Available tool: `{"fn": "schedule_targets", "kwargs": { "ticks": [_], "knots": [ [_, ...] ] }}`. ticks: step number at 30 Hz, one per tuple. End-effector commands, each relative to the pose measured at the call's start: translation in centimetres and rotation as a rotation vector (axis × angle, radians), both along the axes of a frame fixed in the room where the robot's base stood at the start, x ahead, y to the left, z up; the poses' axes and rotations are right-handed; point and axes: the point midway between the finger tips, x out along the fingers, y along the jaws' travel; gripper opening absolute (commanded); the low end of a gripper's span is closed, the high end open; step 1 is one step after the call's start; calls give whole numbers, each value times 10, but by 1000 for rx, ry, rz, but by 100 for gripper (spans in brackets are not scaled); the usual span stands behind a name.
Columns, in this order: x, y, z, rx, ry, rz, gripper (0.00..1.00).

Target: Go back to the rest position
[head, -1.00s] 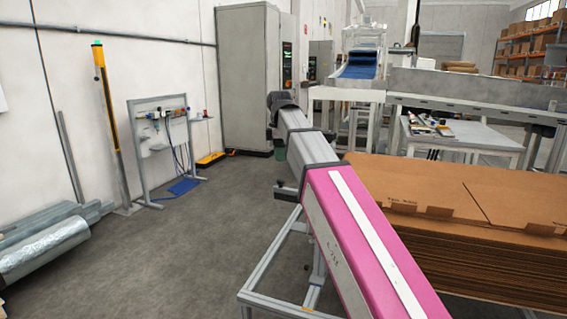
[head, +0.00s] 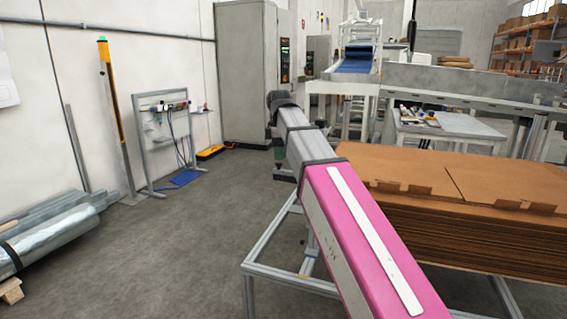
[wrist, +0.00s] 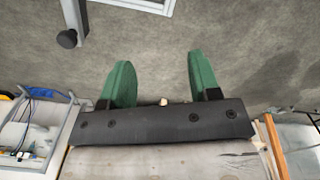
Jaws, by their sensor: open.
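My gripper (wrist: 160,82) shows in the wrist view with its two green fingers spread apart. Nothing is between them, and grey floor lies beyond. In the head view my pink and grey arm reaches forward and left.
A stack of flat brown cardboard (head: 470,240) lies close on the right of my arm. A metal frame (head: 262,252) stands below the arm. A grey cabinet (head: 246,75), a pneumatic stand (head: 165,140) and wrapped rolls (head: 45,240) line the left. Open floor (head: 180,250) lies between.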

Motion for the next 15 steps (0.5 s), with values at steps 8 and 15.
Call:
{"fn": "schedule_targets", "kwargs": {
  "ticks": [8,15],
  "knots": [
    [0,-14,-36,0,1,-103,57],
    [-1,-34,-85,-1,1,-251,57]
  ]
}}
